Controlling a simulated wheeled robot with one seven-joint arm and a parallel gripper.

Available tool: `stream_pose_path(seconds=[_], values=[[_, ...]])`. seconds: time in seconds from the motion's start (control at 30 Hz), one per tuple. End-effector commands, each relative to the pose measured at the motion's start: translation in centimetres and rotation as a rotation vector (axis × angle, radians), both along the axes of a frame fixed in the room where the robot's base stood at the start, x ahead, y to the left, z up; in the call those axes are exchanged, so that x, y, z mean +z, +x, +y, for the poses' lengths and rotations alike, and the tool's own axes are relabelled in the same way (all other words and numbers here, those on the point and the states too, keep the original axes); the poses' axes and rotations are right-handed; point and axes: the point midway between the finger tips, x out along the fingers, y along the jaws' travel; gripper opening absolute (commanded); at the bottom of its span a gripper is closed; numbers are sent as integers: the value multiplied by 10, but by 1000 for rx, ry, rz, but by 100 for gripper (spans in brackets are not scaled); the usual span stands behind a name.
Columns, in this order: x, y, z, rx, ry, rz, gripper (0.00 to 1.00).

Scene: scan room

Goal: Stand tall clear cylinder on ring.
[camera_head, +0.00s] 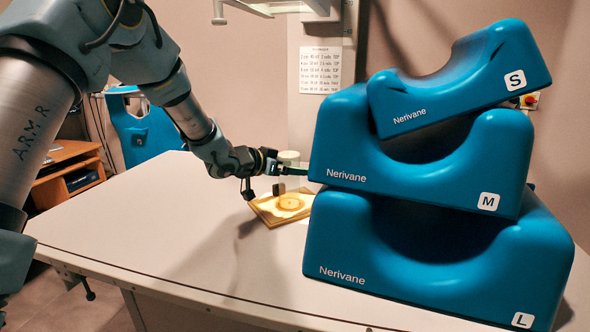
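A pale round ring (290,202) lies on a square tan board (264,215) on the table, left of the stacked blue blocks. My gripper (279,178) is above the board's back part, pointing right toward the blue blocks. Its fingers are small and dark, and I cannot tell whether they are open or shut. A thin dark green piece reaches from it to the edge of the middle blue block. A pale, whitish cylinder-like thing (289,157) shows just behind my gripper, partly hidden. I cannot make out a tall clear cylinder for certain.
Three blue Nerivane blocks, L (350,240), M (345,140) and S (470,75), are stacked at the right, close to my gripper, hiding the table behind. The white table (130,225) is clear at left and front. A blue chair (146,130) stands behind.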

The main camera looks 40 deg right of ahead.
Motion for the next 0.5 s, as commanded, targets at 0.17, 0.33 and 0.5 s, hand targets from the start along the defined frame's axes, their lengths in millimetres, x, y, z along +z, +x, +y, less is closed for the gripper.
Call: stream_pose_path(seconds=[0.17,0.33,0.5], values=[[10,2,32,4,-1,-1,100],[24,3,66,3,-2,-2,100],[33,2,92,2,-1,-2,100]])
